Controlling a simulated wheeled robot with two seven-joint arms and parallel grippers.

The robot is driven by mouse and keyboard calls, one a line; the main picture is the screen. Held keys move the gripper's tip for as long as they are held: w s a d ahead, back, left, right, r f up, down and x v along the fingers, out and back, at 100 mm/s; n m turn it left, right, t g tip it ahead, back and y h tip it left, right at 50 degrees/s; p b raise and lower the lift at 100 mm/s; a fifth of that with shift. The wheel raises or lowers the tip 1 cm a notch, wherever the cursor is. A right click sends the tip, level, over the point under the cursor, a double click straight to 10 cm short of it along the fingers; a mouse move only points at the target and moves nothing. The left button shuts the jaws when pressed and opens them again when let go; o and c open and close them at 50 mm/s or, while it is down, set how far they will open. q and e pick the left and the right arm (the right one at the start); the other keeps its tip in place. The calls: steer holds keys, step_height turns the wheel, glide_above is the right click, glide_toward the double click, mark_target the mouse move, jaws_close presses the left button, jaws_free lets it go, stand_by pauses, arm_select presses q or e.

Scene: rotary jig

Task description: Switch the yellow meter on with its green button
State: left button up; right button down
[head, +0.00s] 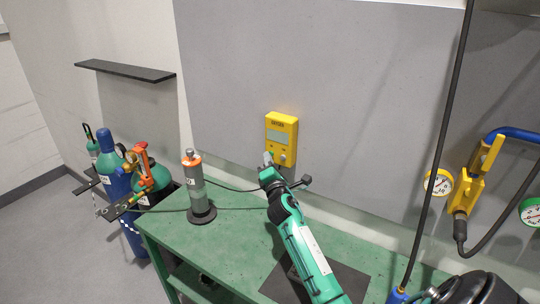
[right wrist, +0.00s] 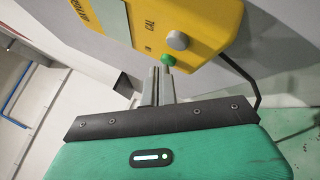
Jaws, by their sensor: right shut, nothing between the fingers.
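The yellow meter (head: 281,138) is mounted on the grey wall panel above the green bench, with a grey screen on its upper part. In the right wrist view the meter (right wrist: 205,25) fills the top, with a green button (right wrist: 168,60) and a grey knob (right wrist: 178,40) on its face. My right gripper (head: 268,158) is at the meter's lower left. Its shut, empty fingers (right wrist: 160,72) end right at the green button; whether they touch it I cannot tell. The screen's content is too small to read. My left gripper is not in view.
A grey and orange cylinder (head: 195,190) stands on the green bench (head: 235,240) left of my right arm. Gas bottles (head: 115,180) stand further left. A black hose (head: 440,150) hangs at right, near a yellow valve (head: 465,190) and gauges. A dark shelf (head: 125,70) is on the wall.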

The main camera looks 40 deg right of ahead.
stand_by(0.3)
steer(key=shift+s+a, duration=0.2)
steer(key=shift+a, duration=0.2)
steer(key=s+a, duration=0.2)
steer(key=a, duration=0.3)
steer(key=shift+s+a, duration=0.15)
steer(key=shift+a, duration=0.15)
stand_by(0.6)
